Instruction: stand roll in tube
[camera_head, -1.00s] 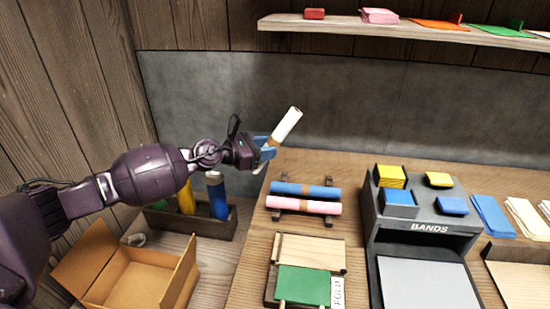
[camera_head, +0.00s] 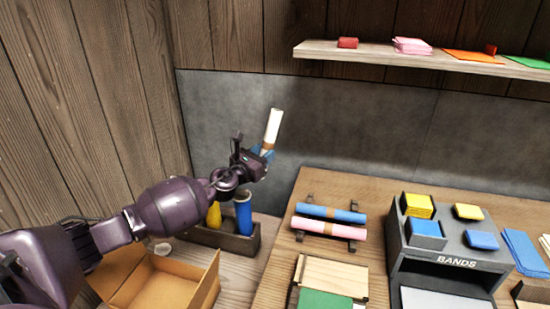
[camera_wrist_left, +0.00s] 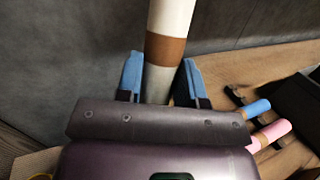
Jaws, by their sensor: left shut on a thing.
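My left gripper (camera_head: 262,153) is shut on a cream roll with a brown band (camera_head: 272,128) and holds it in the air, nearly upright with its top leaning a little right. In the left wrist view the roll (camera_wrist_left: 171,22) stands between the blue fingertips (camera_wrist_left: 160,80). Below and left of the gripper, a dark holder box (camera_head: 228,238) carries a blue tube (camera_head: 243,215) and a yellow tube (camera_head: 214,214). A green tube is not visible now, as my arm covers the holder's left part. My right gripper is not in view.
A blue roll (camera_head: 331,213) and a pink roll (camera_head: 328,228) lie on a rack on the table. A BANDS stand (camera_head: 452,262) is to the right. An open cardboard box (camera_head: 165,285) is at lower left. A shelf (camera_head: 420,57) runs along the wall above.

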